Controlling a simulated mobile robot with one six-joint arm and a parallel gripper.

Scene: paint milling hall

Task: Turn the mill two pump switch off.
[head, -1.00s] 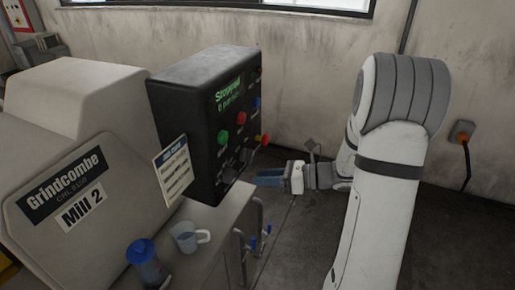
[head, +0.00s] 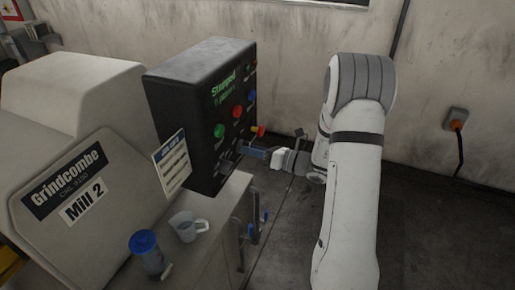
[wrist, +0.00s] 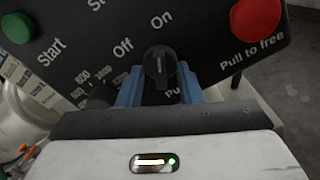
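The control box (head: 190,110) of the machine marked "Mill 2" (head: 83,205) stands beside the machine body. In the wrist view a black rotary switch (wrist: 159,66) sits below the printed words "Off" and "On". Its pale pointer line stands nearly upright, toward "On". No pump name for it is readable. My gripper (wrist: 160,90) is at the panel face, with its blue fingers open on either side of the switch. Whether they touch it I cannot tell. In the head view my gripper (head: 255,153) is at the box's lower right.
The wrist view shows a red button (wrist: 257,22) marked "Pull to free" and a green button (wrist: 18,27) marked "Start". The floor right of my arm is clear.

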